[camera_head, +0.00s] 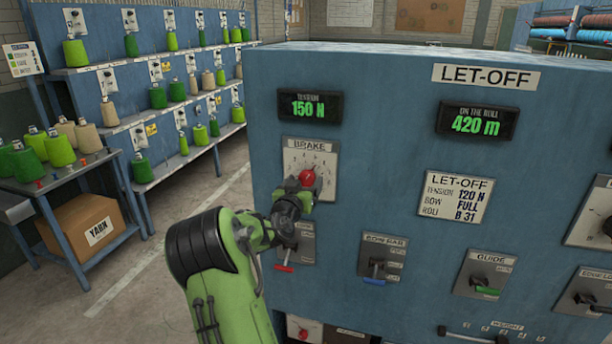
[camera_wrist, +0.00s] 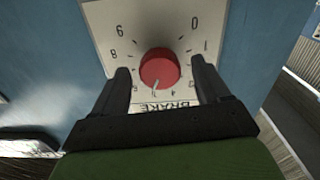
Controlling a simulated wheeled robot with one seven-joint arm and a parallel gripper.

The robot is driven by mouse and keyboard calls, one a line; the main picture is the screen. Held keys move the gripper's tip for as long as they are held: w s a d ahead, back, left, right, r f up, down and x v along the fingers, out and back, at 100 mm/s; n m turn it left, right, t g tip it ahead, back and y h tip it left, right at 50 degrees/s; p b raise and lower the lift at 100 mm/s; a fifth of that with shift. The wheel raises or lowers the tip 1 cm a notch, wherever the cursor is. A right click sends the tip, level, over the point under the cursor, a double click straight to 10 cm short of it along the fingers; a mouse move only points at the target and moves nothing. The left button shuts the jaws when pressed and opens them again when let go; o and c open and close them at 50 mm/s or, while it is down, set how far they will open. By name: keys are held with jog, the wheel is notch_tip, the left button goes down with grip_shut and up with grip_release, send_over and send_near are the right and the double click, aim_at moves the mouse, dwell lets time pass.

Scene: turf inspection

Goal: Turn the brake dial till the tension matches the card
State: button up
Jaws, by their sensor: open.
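The red brake dial (camera_head: 307,177) sits on a pale numbered plate on the blue let-off cabinet. In the wrist view the dial (camera_wrist: 160,68) has a pale pointer mark near its lower edge. My gripper (camera_head: 300,186) is at the dial. In the wrist view its two fingers (camera_wrist: 162,82) are open, one on each side of the dial, with gaps between them and it. The tension display (camera_head: 310,107) reads 150 N. The let-off card (camera_head: 455,197) reads tension 120 N, bow full, roll B 31.
Below the dial are a red-handled lever (camera_head: 285,267), a blue-handled bow bar lever (camera_head: 375,270) and a green-handled guide lever (camera_head: 483,286). A roll display (camera_head: 478,121) reads 420 m. Yarn racks and a carton (camera_head: 88,230) stand left, across open floor.

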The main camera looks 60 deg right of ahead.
jog(key=d, duration=0.2)
jog(key=shift+w+d, duration=0.15)
jog(key=shift+d, duration=0.15)
jog(key=c, duration=1)
jog(key=shift+f+n, duration=0.1)
jog(key=shift+n, duration=0.4)
jog(key=n, duration=0.3)
jog(key=shift+b, duration=0.4)
jog(key=n, duration=0.5)
jog(key=shift+n, duration=0.4)
jog(key=o, duration=1)
